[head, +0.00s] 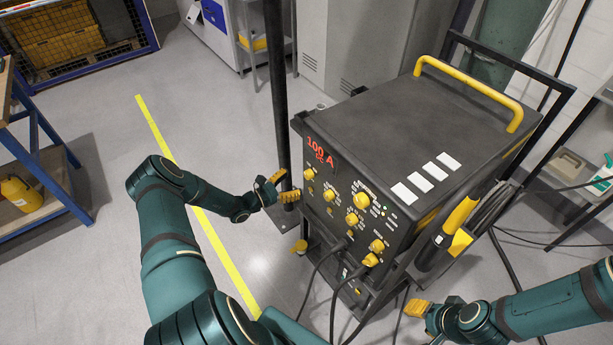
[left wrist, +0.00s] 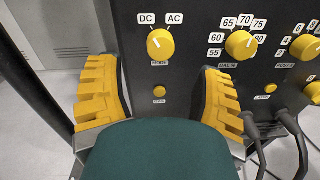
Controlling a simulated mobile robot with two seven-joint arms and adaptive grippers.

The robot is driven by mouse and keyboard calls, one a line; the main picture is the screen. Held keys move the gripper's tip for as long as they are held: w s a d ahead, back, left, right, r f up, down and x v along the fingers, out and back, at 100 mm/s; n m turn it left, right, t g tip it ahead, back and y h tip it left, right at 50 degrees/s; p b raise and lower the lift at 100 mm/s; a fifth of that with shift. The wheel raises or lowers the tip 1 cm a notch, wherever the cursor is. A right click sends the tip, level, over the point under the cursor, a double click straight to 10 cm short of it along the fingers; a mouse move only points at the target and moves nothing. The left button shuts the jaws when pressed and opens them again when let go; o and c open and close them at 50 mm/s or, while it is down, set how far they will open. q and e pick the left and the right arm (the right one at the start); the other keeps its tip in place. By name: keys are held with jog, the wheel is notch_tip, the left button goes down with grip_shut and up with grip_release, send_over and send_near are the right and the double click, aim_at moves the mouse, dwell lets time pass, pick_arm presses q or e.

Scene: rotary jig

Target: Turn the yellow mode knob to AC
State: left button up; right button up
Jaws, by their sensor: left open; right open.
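The yellow mode knob (left wrist: 160,44) is on the dark front panel below the DC and AC labels; its white mark points up-left toward DC. In the head view the mode knob (head: 309,174) is at the panel's upper left, below a red display reading 100 A and DC. My left gripper (head: 280,188) is open in front of the panel's left part. In the left wrist view its yellow fingers (left wrist: 160,95) stand apart, with the knob above and between them, not gripped. My right gripper (head: 418,308) is low at the right, away from the panel; its fingers are partly hidden.
The welder-like machine (head: 430,115) carries several other yellow knobs, including a numbered dial (left wrist: 241,44) right of the mode knob. A small yellow knob (left wrist: 159,92) sits below it. A dark post (head: 279,90) stands left of the machine. Cables (head: 330,262) hang from the lower panel.

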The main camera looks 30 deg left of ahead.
aim_at(306, 176)
pick_arm(q)
jog(key=x, duration=0.6)
jog(key=shift+w, duration=0.15)
grip_shut()
